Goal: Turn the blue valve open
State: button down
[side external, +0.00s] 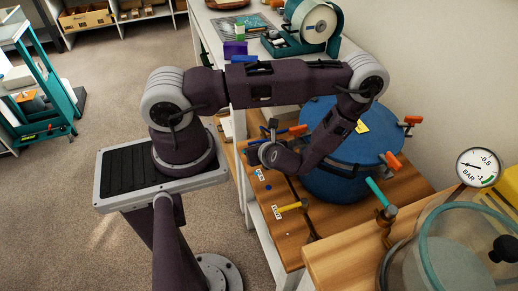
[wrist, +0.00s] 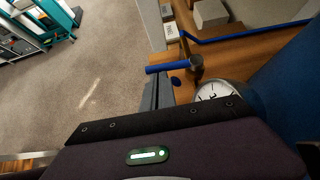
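The blue valve has a bar handle (wrist: 167,68) on a dark metal stem, beside the wooden bench edge in the wrist view. In the side view its blue handle (side external: 254,143) shows only as a small piece beside my wrist. My gripper (wrist: 159,84) has its grey fingers close together, with no gap or held object visible between them. Their tips are just below the blue handle in the wrist view; I cannot tell whether they touch it. The fingers are hard to make out in the side view.
A large blue pot (side external: 345,165) with orange clamps stands close beside my arm. A yellow valve (side external: 293,206) and a teal valve (side external: 378,193) are nearer the camera. A round gauge (wrist: 214,90) sits right of my fingers. Open floor (wrist: 75,80) lies left of the bench.

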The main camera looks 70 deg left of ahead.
jog(key=shift+s+a, duration=0.1)
jog(key=a, duration=0.3)
jog(key=shift+s, duration=0.4)
jog(key=w+a+m+t, duration=0.3)
jog(key=a+m, duration=0.1)
jog(key=a, duration=0.1)
jog(key=shift+a+t+h, duration=0.35)
jog(key=shift+t+h, duration=0.05)
jog(key=shift+m, duration=0.3)
dwell(0.3)
dwell(0.4)
